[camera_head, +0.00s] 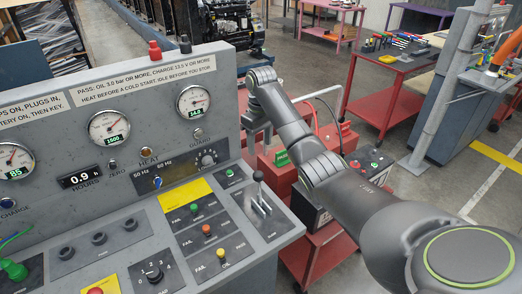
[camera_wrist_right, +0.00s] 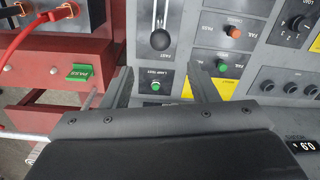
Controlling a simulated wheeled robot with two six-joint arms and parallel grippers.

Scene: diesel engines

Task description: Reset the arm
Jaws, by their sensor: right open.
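My right arm (camera_head: 290,128) reaches in from the lower right of the head view, across the front of the control panel (camera_head: 110,85). My right gripper (camera_head: 254,122) is near the panel's right edge, partly hidden by its own wrist. In the right wrist view the gripper (camera_wrist_right: 160,78) has its two fingers apart with nothing held between them. I cannot tell that the fingers touch anything. My left gripper is in neither view.
A red cart (camera_head: 325,245) with a green-tagged box stands right of the panel. A red tool table (camera_head: 385,85) is farther back. Open floor lies between them.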

